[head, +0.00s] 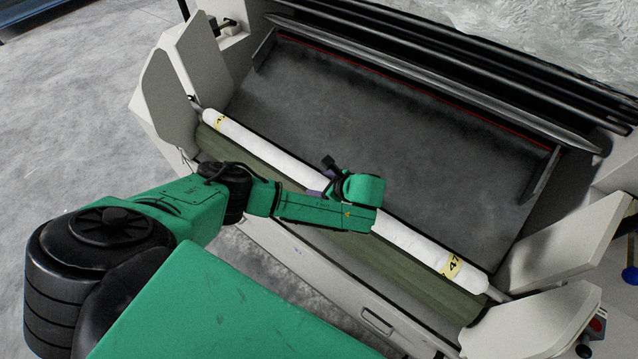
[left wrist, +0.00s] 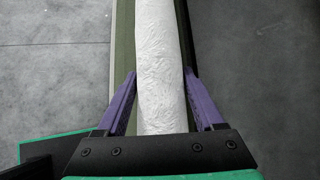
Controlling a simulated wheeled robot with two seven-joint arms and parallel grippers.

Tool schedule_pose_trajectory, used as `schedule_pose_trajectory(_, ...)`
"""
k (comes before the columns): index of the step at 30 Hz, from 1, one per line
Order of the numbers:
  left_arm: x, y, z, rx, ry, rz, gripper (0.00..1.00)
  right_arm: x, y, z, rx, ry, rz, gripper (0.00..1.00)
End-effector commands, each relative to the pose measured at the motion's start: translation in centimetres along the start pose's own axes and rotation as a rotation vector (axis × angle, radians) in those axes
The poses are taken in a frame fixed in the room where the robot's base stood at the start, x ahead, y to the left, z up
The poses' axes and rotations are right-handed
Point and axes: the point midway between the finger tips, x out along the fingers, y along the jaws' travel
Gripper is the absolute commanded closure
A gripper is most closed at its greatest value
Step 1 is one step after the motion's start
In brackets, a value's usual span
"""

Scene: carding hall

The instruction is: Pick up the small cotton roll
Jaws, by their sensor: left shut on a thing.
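The small cotton roll is a long white roll (head: 428,247) with yellow labelled bands near both ends. In the head view it lies across the front of the machine, along a green roller. My left gripper (head: 322,190) is over the middle of the roll, partly hidden by my arm. In the left wrist view the roll (left wrist: 160,70) runs between the two purple fingers of my left gripper (left wrist: 160,100), which is shut on it. A narrow gap seems to show beside the fingers, so the contact itself is not clear. My right gripper is not in view.
The green roller (head: 388,268) lies under and in front of the roll. A dark flat bed (head: 400,150) stretches behind it. Pale side plates (head: 168,105) stand at the left end, and more pale plates (head: 570,240) at the right. Grey floor is open at the left.

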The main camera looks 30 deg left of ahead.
Motion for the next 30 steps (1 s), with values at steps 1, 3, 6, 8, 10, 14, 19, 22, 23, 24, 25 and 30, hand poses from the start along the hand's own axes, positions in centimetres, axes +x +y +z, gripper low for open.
schedule_pose_trajectory(1,-0.5,-0.3,0.6,-0.005,-0.003,-0.003,1.00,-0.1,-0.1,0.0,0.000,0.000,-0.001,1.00)
schedule_pose_trajectory(3,-1.1,-0.5,1.2,-0.006,-0.002,-0.004,1.00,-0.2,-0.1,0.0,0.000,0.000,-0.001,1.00)
schedule_pose_trajectory(6,-2.3,-0.9,2.4,-0.007,-0.003,-0.005,1.00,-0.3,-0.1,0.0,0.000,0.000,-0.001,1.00)
schedule_pose_trajectory(8,-3.1,-1.1,3.3,-0.008,-0.002,-0.005,1.00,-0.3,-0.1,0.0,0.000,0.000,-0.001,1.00)
schedule_pose_trajectory(10,-4.2,-1.4,4.3,-0.007,-0.002,-0.006,1.00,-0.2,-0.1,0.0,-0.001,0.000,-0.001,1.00)
schedule_pose_trajectory(14,-6.2,-1.9,6.3,-0.007,-0.002,-0.005,1.00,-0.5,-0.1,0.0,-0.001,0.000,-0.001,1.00)
schedule_pose_trajectory(19,-9.2,-2.8,9.3,-0.006,-0.005,-0.005,1.00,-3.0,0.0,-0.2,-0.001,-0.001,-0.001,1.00)
schedule_pose_trajectory(22,-10.5,-3.1,10.6,-0.006,-0.004,-0.005,1.00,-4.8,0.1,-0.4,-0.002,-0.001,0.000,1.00)
schedule_pose_trajectory(23,-10.9,-3.3,11.0,-0.006,-0.005,-0.006,1.00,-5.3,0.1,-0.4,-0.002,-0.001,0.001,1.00)
schedule_pose_trajectory(24,-11.4,-3.4,11.6,-0.005,-0.005,-0.005,1.00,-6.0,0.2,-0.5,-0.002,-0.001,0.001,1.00)
schedule_pose_trajectory(25,-11.8,-3.5,11.9,-0.006,-0.004,-0.005,1.00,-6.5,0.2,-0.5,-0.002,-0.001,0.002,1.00)
schedule_pose_trajectory(30,-14.2,-4.2,14.3,-0.006,-0.005,-0.005,1.00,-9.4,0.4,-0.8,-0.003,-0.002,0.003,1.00)
